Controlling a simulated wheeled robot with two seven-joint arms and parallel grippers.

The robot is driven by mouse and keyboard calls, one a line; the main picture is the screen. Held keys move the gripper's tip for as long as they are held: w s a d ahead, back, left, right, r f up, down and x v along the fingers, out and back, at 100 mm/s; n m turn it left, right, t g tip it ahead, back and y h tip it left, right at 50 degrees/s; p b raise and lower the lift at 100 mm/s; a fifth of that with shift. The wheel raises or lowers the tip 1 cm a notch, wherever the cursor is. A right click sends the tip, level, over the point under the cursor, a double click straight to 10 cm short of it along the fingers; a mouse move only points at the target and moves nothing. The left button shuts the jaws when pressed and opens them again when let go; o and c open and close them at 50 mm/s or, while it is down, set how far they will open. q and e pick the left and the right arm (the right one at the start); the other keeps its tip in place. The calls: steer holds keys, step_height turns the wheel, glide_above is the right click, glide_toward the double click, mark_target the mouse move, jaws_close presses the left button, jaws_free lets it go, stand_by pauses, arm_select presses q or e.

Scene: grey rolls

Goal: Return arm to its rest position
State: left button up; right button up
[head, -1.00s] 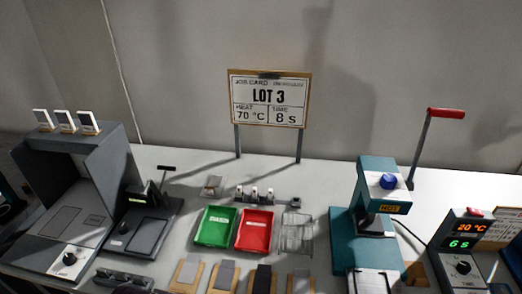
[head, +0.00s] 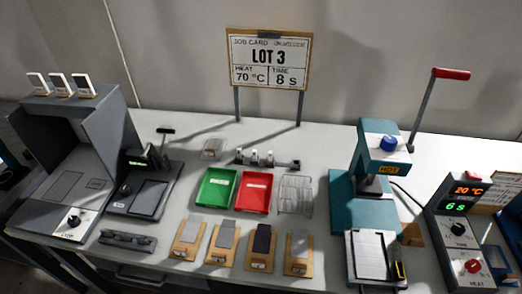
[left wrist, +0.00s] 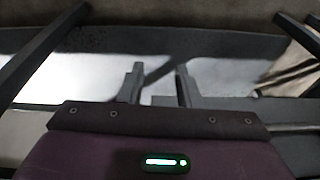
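My left gripper (left wrist: 159,85) shows in the left wrist view, with its two grey fingers apart and nothing between them. The background there is blurred, with a pale surface and dark bars, and no tool or sample is near the fingertips. Neither arm shows clearly in the head view, and my right gripper is not in view. The bench (head: 330,140) is fully laid out in the head view, with no gripper over it.
Along the bench stand a grey hooded booth (head: 75,150), a dark scale-like device (head: 145,195), a green tray (head: 215,190), a red tray (head: 253,192), a wire rack (head: 295,195), several sample boards (head: 225,242), a teal press (head: 375,180) with a raised red-tipped lever, and a controller (head: 465,230).

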arm_select(q)
steer(key=s+a+f, duration=0.2)
steer(key=s+f, duration=0.8)
steer(key=f, duration=0.1)
steer(key=s+a+f+g, duration=0.1)
steer(key=s+f, duration=0.9)
steer(key=s, duration=0.1)
steer(key=shift+a+f+b, duration=0.3)
steer(key=shift+a+f, duration=0.05)
steer(key=shift+f, duration=0.05)
